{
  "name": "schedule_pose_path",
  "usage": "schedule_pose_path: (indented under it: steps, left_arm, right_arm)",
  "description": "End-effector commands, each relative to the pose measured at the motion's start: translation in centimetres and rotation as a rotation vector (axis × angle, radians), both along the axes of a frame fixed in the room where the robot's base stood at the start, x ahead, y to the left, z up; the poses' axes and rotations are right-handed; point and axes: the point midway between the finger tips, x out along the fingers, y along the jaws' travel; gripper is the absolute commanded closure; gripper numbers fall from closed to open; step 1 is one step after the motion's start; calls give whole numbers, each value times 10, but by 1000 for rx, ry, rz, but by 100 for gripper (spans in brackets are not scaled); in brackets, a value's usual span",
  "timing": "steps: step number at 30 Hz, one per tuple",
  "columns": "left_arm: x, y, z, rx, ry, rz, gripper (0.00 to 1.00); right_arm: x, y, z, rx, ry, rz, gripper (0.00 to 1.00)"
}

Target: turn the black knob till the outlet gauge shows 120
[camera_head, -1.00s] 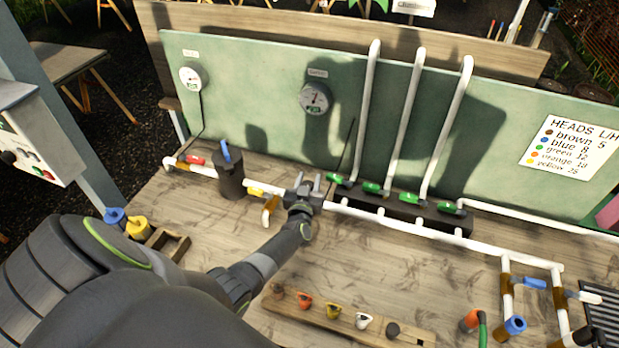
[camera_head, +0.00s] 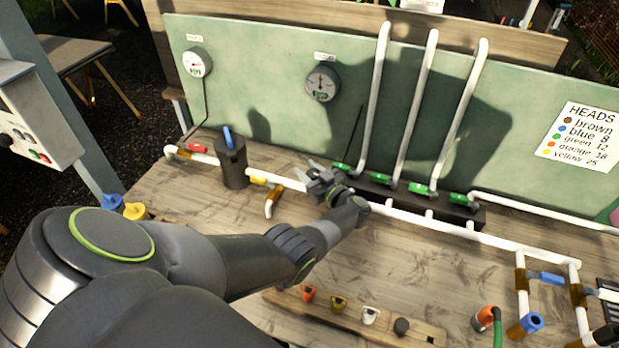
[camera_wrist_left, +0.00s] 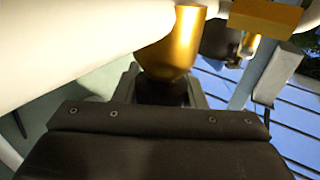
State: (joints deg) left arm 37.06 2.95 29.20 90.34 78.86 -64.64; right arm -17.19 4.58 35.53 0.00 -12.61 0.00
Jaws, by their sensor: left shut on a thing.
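The outlet gauge (camera_head: 321,84) is the round grey dial on the green board, right of the other gauge. Its needle points about straight up; its numbers are too small to read. My left gripper (camera_head: 319,174) is at the white pipe below and near this gauge, shut on the black knob. The knob is hidden by the gripper in the head view. In the left wrist view, a dark knob (camera_wrist_left: 163,92) shows under a brass fitting (camera_wrist_left: 172,50), between the gripper's fingers. My right gripper is not in view.
A second gauge (camera_head: 197,63) is at the board's left. A black canister (camera_head: 232,165) stands left of the gripper. A manifold with green valves (camera_head: 421,189) is close on its right. A wooden rack (camera_head: 425,333) with coloured heads lies in front, below my arm.

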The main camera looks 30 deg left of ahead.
Motion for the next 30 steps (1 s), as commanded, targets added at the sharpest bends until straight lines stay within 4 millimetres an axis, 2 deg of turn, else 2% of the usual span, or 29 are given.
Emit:
schedule_pose_path:
  steps: [1,9,28,29,30]
  left_arm:
    - [0,-1,-6,-2,-2,29,86]
    - [-2,-1,-4,-2,-1,153,86]
    - [-4,-1,-2,-6,4,199,86]
    - [-4,-1,-2,-6,4,198,62]
    - [-4,-1,-2,-6,4,198,56]
  right_arm:
    - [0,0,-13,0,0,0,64]
    - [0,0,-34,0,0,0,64]
    - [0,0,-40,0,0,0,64]
    - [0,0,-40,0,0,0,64]
    - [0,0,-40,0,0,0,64]
